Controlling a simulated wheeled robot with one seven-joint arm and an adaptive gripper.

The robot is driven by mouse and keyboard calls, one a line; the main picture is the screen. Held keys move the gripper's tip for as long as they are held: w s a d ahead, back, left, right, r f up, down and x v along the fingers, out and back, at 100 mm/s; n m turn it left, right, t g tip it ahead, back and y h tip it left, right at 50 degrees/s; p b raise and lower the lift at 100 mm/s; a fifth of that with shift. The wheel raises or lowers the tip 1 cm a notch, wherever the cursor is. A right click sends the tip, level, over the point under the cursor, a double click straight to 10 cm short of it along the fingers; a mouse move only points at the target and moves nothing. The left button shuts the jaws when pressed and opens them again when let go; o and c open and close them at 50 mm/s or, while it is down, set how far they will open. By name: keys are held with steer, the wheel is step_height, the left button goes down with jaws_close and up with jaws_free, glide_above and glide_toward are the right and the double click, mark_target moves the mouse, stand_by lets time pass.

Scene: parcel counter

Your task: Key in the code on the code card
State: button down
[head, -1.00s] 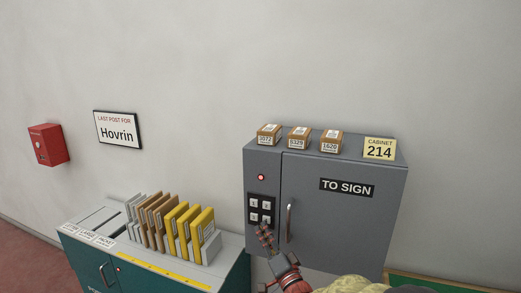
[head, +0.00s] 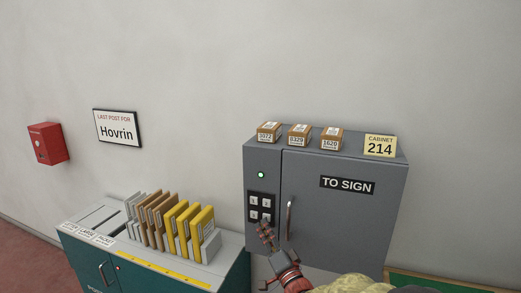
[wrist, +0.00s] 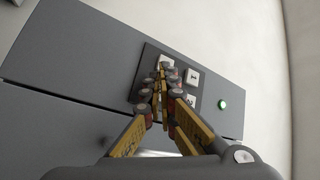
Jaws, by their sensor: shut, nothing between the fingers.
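The keypad (head: 261,207) is a dark panel with several pale square keys on the left of the grey cabinet (head: 345,225). The indicator lamp (head: 261,175) above it glows green; it also shows green in the wrist view (wrist: 222,104). The yellow code card (head: 379,148) at the cabinet's top right reads "CABINET 214". My gripper (head: 265,224) is shut and empty at the keypad's lower edge. In the wrist view my gripper (wrist: 164,72) hides part of the keypad; a key marked 1 (wrist: 192,76) shows beside it. I cannot tell whether the fingertips touch a key.
Three small boxes (head: 299,135) stand on the cabinet. The door handle (head: 290,218) juts out just right of the keypad. A green post counter (head: 170,262) with upright envelopes (head: 182,225) stands to the left. A red box (head: 47,144) hangs on the wall.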

steer(key=shift+s, duration=0.2)
steer(key=shift+s+a, duration=0.1)
steer(key=s, duration=0.1)
steer(key=s+a+b, duration=0.1)
steer(key=s, duration=0.1)
steer(key=s+a, duration=0.1)
steer(key=s, duration=0.1)
steer(key=shift+s, duration=0.25)
stand_by(0.8)
